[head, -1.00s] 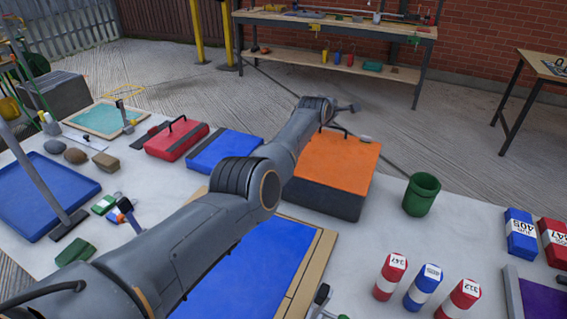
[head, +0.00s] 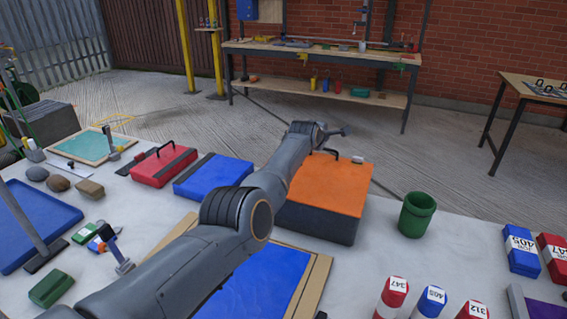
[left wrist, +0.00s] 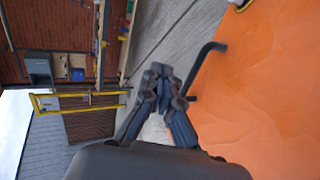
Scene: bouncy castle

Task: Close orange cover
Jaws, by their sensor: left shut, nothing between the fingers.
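The orange cover (head: 330,178) lies flat on top of a dark box (head: 318,221) on the white table, with no visible gap between them. A dark bent handle (head: 328,153) stands at its far edge. In the left wrist view the orange cover (left wrist: 260,100) fills the right side, and the handle (left wrist: 203,68) rises near its edge. My left gripper (head: 346,131) is past the cover's far edge. In the left wrist view its fingertips (left wrist: 161,70) are together and empty, left of the handle. I cannot tell whether they touch it. My right gripper is out of view.
A blue case (head: 213,177) and a red case (head: 163,166) stand left of the box. A green bucket (head: 416,215) stands to its right. A blue panel (head: 262,283) lies in front. Several numbered red and blue containers are at the right. A workbench (head: 320,50) stands behind.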

